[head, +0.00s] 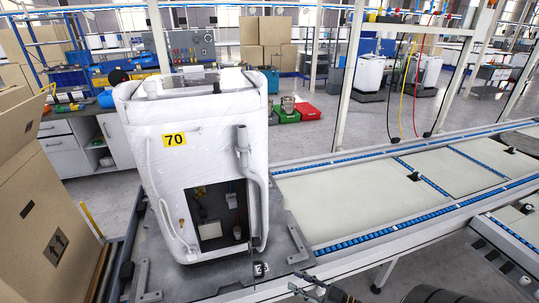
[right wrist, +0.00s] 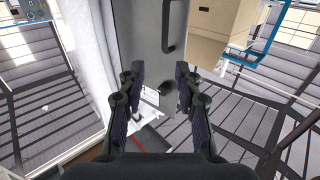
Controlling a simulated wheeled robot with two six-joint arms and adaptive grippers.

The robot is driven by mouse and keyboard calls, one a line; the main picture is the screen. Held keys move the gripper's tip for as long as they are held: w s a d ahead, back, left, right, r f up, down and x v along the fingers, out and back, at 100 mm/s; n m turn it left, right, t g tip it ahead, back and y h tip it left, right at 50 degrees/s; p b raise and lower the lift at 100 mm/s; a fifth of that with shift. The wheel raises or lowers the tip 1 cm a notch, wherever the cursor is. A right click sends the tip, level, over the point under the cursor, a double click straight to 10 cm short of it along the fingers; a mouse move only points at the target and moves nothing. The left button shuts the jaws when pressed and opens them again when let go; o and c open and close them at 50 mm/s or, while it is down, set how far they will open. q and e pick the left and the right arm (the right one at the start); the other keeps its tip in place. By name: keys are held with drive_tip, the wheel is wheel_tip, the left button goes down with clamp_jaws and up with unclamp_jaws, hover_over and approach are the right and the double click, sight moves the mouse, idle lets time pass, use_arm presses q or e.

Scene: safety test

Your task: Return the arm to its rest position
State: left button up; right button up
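My right gripper (head: 310,286) shows at the bottom edge of the head view, low and in front of the white machine, with its arm coming in from the lower right. In the right wrist view its two dark fingers (right wrist: 160,88) stand apart with nothing held between them. A grey panel with a black handle and a small white label lies beyond the fingers there. My left gripper does not show in either view.
A white-wrapped machine (head: 205,115) with a yellow "70" label stands upright on a grey carrier plate. The conveyor (head: 360,199) runs off to the right with bare pale panels. A large cardboard box (head: 43,235) is close on the left. Red and green crates sit behind.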

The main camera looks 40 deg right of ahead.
drive_tip(key=s+d+f+m+g+h, duration=0.2)
drive_tip(key=s+d+f+g+h, duration=0.15)
drive_tip(key=f, duration=0.85)
drive_tip(key=s+d+f+m+g+h, duration=0.25)
drive_tip(key=s+f+h, duration=0.25)
drive_tip(key=f, duration=0.7)
drive_tip(key=s+a+f+g, duration=0.4)
drive_tip(key=s+a+f, duration=0.2)
drive_tip(key=s, duration=0.2)
drive_tip(key=s+a+f+g, duration=0.5)
drive_tip(key=s+f, duration=0.1)
drive_tip(key=s, duration=0.3)
drive_tip(key=shift+s+a+f, duration=0.2)
drive_tip(key=shift+a+f, duration=0.15)
drive_tip(key=shift+f, duration=0.05)
drive_tip(key=shift+d, duration=0.1)
